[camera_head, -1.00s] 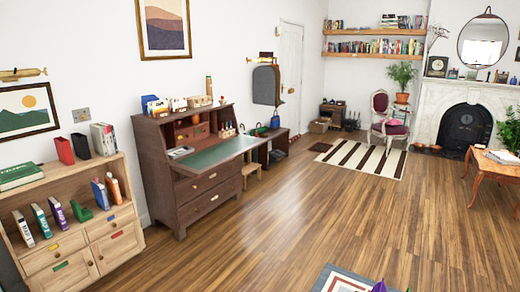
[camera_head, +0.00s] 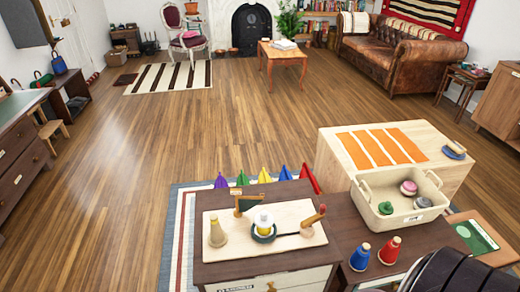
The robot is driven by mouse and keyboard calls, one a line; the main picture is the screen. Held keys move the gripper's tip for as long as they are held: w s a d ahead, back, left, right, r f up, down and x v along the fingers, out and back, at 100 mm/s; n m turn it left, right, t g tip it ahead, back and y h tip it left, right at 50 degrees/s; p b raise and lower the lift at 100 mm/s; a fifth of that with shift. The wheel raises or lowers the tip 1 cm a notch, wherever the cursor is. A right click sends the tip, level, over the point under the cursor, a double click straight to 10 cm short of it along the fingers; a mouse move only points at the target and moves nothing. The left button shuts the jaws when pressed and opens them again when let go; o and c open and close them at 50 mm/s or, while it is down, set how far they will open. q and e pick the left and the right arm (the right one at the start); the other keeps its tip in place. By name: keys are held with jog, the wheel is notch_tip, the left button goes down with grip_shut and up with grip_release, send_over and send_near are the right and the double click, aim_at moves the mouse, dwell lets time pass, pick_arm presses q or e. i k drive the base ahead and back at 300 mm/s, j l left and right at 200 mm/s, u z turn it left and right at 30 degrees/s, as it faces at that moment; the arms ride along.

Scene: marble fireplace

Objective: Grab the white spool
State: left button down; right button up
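No spool stands out clearly as the white one in the head view. A cream, cone-shaped piece (camera_head: 217,234) stands upright on a pale board (camera_head: 290,214) at the left. Right of it, a yellow piece with a whitish top (camera_head: 264,222) sits in a dark round dish. A blue spool-like piece (camera_head: 360,258) and a red one (camera_head: 389,251) stand upright on the dark top to the right of the board. Neither of my grippers shows.
A cream bin (camera_head: 400,200) holds green, pink and grey round pieces. Behind it, a pale wooden cabinet (camera_head: 345,185) bears an orange striped cloth (camera_head: 382,148). Coloured pointed pieces (camera_head: 265,176) show behind the board. The wooden floor (camera_head: 190,130) is open to the left.

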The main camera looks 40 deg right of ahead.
aim_at(264, 221)
jog(key=z, duration=1.15)
